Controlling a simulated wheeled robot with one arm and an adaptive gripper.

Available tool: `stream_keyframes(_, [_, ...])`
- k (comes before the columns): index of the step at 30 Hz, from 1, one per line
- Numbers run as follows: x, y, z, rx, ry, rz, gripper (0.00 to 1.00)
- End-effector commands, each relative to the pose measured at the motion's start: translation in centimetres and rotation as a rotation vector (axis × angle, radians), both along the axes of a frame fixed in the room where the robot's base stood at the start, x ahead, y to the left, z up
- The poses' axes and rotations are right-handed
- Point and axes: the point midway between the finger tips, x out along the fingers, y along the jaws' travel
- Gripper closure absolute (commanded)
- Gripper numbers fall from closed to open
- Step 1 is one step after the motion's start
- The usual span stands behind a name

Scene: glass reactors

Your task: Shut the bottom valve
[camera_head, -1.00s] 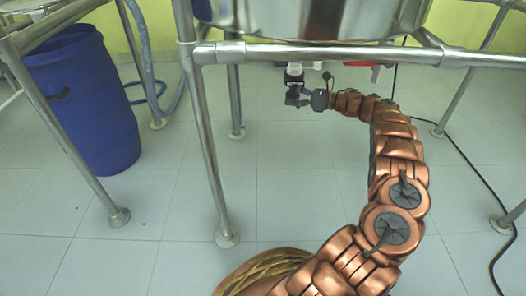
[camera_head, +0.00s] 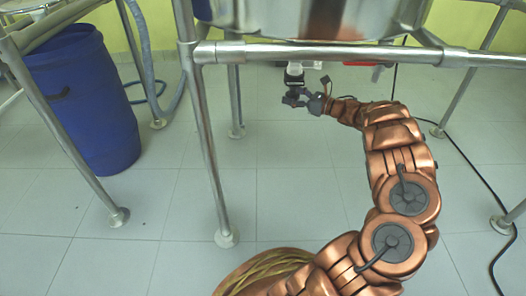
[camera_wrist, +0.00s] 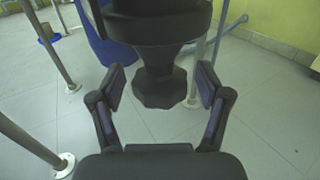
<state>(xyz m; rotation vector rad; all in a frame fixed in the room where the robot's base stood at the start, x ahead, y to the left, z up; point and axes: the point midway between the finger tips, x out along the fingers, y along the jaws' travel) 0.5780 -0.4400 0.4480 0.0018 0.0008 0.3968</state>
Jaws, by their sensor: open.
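The bottom valve (camera_head: 294,74) hangs under the steel vessel, with a whitish upper part and a dark lower part. In the wrist view its dark body (camera_wrist: 158,32) narrows to a faceted dark knob (camera_wrist: 160,88). My gripper (camera_head: 293,98) is at the valve's lower end. In the wrist view my gripper (camera_wrist: 162,86) is open, one finger on each side of the knob, with a visible gap on both sides. Whether the valve is open or shut cannot be told.
The steel vessel (camera_head: 300,18) sits above a tubular frame, whose front bar (camera_head: 330,53) crosses above my gripper. A red part (camera_head: 355,64) hangs right of the valve. A blue barrel (camera_head: 82,100) stands left. A black cable (camera_head: 470,170) lies on the floor at right.

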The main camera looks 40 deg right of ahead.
Motion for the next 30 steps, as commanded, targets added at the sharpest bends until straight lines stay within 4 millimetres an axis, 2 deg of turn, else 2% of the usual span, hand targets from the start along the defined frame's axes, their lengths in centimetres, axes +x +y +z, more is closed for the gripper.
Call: stream_keyframes(30, [0.09,0.06,-0.07,-0.002,0.003,-0.282,0.24])
